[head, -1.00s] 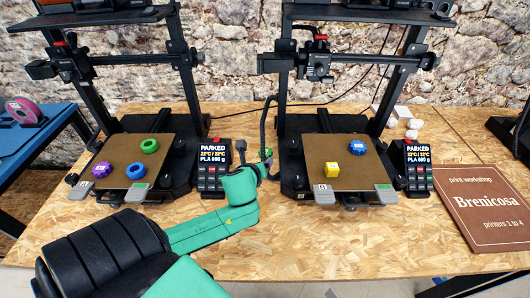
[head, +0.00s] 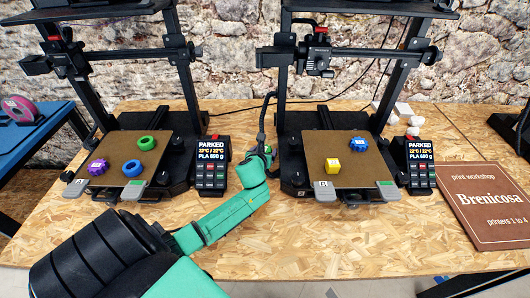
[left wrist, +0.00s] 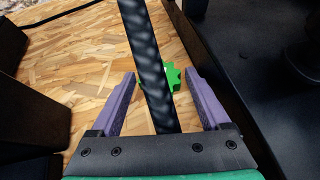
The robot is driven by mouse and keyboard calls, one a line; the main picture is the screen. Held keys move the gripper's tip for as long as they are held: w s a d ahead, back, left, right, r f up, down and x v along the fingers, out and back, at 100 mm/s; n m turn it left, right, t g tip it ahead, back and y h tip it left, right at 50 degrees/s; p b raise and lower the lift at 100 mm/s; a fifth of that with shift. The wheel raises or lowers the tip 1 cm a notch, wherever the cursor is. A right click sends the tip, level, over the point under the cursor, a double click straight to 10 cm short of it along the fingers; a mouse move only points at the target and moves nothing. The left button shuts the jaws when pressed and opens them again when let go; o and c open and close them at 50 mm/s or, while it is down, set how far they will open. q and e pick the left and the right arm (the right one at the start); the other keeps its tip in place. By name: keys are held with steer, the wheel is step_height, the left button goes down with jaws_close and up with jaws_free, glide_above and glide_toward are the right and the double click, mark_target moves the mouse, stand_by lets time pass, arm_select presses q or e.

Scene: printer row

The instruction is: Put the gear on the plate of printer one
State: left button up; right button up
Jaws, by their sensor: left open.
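A bright green gear (left wrist: 174,76) lies on the wooden bench in the left wrist view, partly hidden behind a black hose (left wrist: 146,62). My left gripper (left wrist: 160,74) is open above it, its purple fingers on either side of the hose and gear, touching neither as far as I can tell. In the head view the left gripper (head: 262,155) is between the two printers, and the gear is not clearly visible there. The left printer's plate (head: 120,152) and the right printer's plate (head: 325,150) both show. My right gripper is not in view.
The left plate holds a purple gear (head: 98,167), a green ring (head: 146,143) and a blue ring (head: 132,168). The right plate holds a yellow cube (head: 332,167) and a blue gear (head: 359,144). A screen box (head: 212,165) stands left of my gripper. The front bench is clear.

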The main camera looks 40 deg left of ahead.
arm_select(q)
steer(key=shift+r, duration=0.15)
steer(key=c, duration=1.2)
